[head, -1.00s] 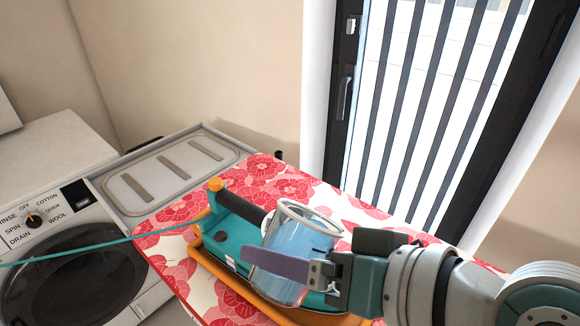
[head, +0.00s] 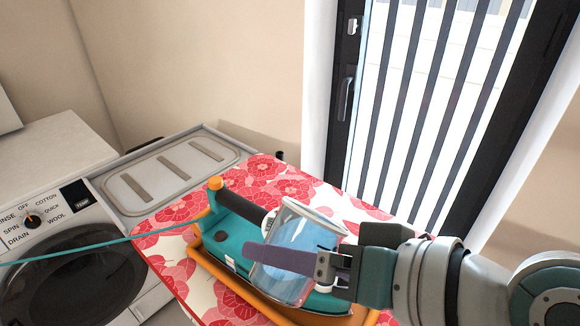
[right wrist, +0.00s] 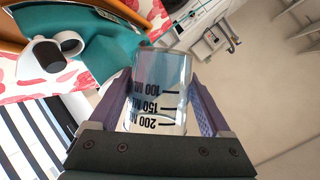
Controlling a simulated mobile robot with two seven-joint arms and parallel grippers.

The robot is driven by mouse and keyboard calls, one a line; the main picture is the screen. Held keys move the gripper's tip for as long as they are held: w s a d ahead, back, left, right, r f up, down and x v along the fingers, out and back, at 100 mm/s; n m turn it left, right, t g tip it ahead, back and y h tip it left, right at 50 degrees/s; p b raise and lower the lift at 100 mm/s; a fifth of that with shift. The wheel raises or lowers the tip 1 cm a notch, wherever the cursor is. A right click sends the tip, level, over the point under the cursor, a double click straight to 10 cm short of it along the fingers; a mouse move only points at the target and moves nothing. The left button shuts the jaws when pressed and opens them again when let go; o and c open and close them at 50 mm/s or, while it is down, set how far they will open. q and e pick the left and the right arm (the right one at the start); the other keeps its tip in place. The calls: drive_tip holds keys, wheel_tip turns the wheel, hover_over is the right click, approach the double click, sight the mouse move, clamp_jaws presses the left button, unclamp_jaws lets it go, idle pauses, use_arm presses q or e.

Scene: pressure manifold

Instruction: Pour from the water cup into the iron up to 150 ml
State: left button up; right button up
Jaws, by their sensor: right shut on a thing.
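The water cup (head: 300,245) is clear, with bluish water inside, and is held above the ironing board in front of the iron. It leans in the head view, its rim toward the upper right. In the right wrist view the cup (right wrist: 158,85) shows marks for 100, 150 and 200 ml. My right gripper (head: 288,260) is shut on the cup, its purple fingers on either side. The teal and orange iron (head: 228,238) lies on the board, partly hidden behind the cup; its teal body also shows in the right wrist view (right wrist: 105,35). My left gripper is not in view.
The ironing board (head: 275,180) has a red floral cover. A teal cord (head: 90,247) runs from the iron to the left. A washing machine (head: 75,280) stands at left, and a metal rest (head: 170,170) extends from the board. A window (head: 430,100) is behind.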

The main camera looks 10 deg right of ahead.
drive_tip(key=shift+f+b, duration=0.1)
drive_tip(key=shift+b, duration=0.2)
drive_tip(key=shift+f+m+y+b, duration=0.1)
drive_tip(key=shift+m+y+b, duration=0.2)
drive_tip(key=shift+b, duration=0.1)
idle(0.5)
drive_tip(key=shift+b, duration=0.3)
idle(0.4)
drive_tip(key=shift+m+g+y, duration=0.3)
drive_tip(key=shift+m+g, duration=0.1)
idle(0.7)
drive_tip(key=shift+r+m+b, duration=0.3)
drive_tip(key=shift+r, duration=0.1)
idle(0.8)
drive_tip(key=shift+r+y, duration=0.15)
drive_tip(key=shift+y, duration=0.25)
drive_tip(key=shift+r+m, duration=0.1)
drive_tip(key=shift+m, duration=0.2)
idle(0.6)
